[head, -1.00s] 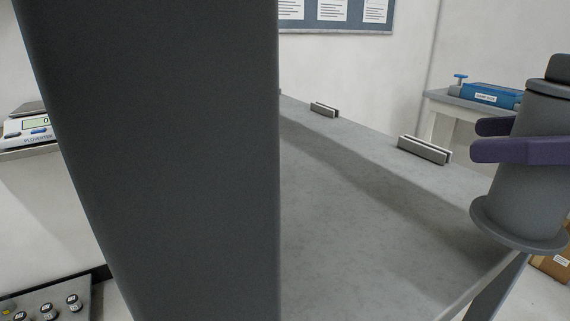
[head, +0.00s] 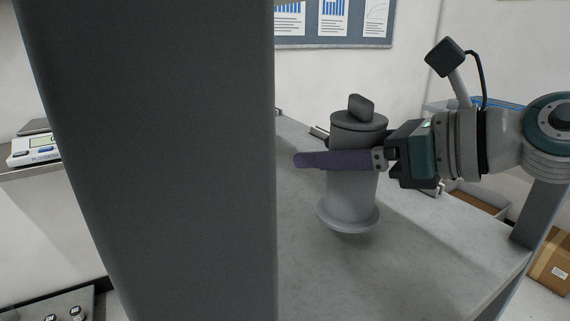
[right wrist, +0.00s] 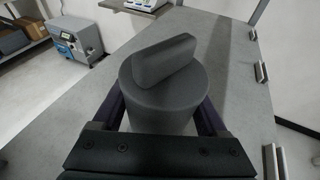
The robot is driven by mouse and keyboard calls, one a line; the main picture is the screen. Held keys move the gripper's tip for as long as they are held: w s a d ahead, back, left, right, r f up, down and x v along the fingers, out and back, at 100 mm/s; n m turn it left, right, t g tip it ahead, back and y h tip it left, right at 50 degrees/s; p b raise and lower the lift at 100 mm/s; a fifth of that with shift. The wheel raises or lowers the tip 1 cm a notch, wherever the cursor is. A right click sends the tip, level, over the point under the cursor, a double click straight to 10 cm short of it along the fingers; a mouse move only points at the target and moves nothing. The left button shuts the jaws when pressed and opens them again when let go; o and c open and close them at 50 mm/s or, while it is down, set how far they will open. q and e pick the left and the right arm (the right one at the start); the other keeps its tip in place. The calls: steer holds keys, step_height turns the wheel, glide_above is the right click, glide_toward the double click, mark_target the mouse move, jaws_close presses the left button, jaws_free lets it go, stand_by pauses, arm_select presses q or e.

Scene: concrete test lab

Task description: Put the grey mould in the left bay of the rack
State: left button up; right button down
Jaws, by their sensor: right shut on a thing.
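The grey mould (head: 351,195) is an upright cylinder with a wide bottom flange, a lid and a bar-shaped knob. My right gripper (head: 318,158) is shut around its upper body with purple fingers, reaching in from the right. The right wrist view shows the mould's round top and knob (right wrist: 165,62) between the fingers. The mould appears over the grey deck (head: 430,235) of the rack; I cannot tell whether the flange touches it. A wide dark upright (head: 165,160) fills the left foreground and hides part of the deck. My left gripper is not in view.
Small metal blocks (head: 319,132) line the deck's far edge, partly hidden by the mould and arm. Another dark post (head: 541,212) stands at the right end. A scale (head: 33,150) sits at left, and a cardboard box (head: 549,262) lies lower right. The deck's front is clear.

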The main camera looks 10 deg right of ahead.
mark_target(323, 199)
steer(key=shift+w+a+f+b, duration=0.15)
steer(key=shift+f+b, duration=0.05)
steer(key=shift+f, duration=0.65)
steer(key=shift+w+a+f+b, duration=0.1)
steer(key=shift+w+f+b, duration=0.05)
steer(key=shift+f, duration=0.7)
steer(key=shift+f, duration=0.1)
jaws_free()
steer(key=shift+f, duration=0.1)
